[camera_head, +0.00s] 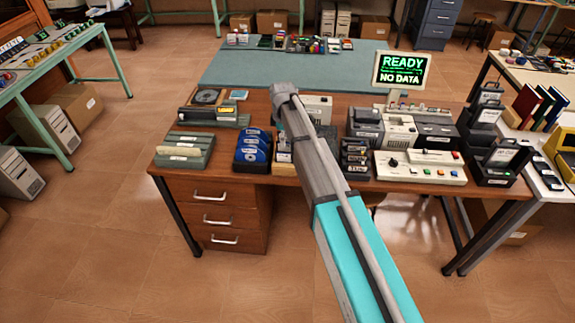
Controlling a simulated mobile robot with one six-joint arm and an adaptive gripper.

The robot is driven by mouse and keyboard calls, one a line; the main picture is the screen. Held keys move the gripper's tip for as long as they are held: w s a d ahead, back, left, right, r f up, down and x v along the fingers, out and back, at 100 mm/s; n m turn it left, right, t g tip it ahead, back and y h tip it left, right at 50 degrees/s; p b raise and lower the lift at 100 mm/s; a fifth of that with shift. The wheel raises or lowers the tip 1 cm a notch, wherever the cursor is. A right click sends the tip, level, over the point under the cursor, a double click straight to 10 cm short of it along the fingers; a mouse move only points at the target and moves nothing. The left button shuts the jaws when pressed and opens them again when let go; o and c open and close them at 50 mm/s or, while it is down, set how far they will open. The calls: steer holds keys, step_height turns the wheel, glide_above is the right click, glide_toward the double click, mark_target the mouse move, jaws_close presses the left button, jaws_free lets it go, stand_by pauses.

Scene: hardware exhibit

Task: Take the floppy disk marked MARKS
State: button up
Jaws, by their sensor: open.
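No floppy disk marked MARKS can be made out; the labels are too small to read. A dark holder on the wooden desk (322,180) has a row of blue disk-like items (253,147) with pale labels. A stack of dark labelled pieces (355,158) stands just right of my arm. My arm reaches up from the lower right across the desk front, and its grey joint is above the desk. My gripper cannot be seen. The arm hides part of the desk between the blue items and the dark stack.
A monitor (401,70) reading READY and NO DATA stands behind several boxy devices. A beige control panel (420,167) with coloured buttons lies at the front right. A grey-green labelled case (185,150) is at the left. The blue-green mat (250,70) behind is largely clear.

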mark_target(284, 155)
steer(key=shift+f+b, duration=1.5)
steer(key=shift+f, duration=0.3)
steer(key=shift+f+b, duration=2.6)
jaws_close()
